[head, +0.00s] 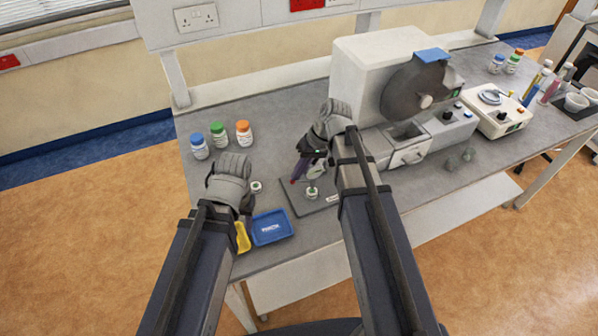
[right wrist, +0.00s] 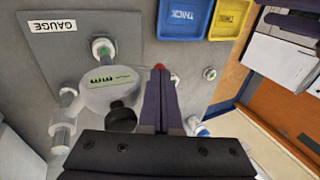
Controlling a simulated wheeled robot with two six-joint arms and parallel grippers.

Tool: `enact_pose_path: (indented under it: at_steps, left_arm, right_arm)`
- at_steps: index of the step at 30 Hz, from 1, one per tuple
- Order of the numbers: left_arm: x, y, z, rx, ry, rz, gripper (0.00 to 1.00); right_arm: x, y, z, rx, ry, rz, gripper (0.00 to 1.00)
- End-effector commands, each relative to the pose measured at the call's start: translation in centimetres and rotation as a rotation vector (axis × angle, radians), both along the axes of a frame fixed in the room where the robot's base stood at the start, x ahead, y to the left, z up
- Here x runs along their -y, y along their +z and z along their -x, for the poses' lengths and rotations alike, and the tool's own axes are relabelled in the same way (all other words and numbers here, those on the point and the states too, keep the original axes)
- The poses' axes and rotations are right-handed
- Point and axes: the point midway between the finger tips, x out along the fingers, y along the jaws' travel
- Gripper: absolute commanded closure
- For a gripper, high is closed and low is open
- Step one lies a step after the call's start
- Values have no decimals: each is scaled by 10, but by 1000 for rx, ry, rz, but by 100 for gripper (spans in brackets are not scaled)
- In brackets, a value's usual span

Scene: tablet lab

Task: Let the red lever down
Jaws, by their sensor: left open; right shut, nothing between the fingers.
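The gauge stands on a dark plate (head: 322,204) labelled GAUGE. In the right wrist view its round pale body (right wrist: 108,90) has a small green display and a black knob (right wrist: 122,117). The red lever (right wrist: 158,67) shows only as a small red tip just beyond my right fingertips; the rest is hidden. My right gripper (right wrist: 161,78) is shut and empty, its purple fingers close beside the gauge body. I cannot tell if they touch the lever. A white round piece with a green centre (right wrist: 103,48) is on the plate.
A blue tray (head: 271,227) and a partly hidden yellow tray (head: 243,237) lie at the front edge. Several capped bottles (head: 219,135) stand back left. A large white machine (head: 365,60) stands behind my right arm. A small white round piece (head: 256,187) lies between the grippers.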

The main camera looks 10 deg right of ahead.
Motion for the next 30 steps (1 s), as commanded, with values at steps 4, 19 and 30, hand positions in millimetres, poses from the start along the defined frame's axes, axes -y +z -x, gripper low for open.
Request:
enact_pose_path:
  at_steps: [4, 19, 30]
  left_arm:
    - [0, 0, 0, 0, 0, 0, 50]
    - [0, 4, 0, 0, 0, 0, 50]
    - [0, -20, 0, 0, 1, 0, 50]
  right_arm:
    - [0, 0, 0, 0, 0, 1, 100]
    - [-17, -13, 5, 46, 6, 246, 100]
    - [-31, -38, 6, 113, 6, 576, 100]
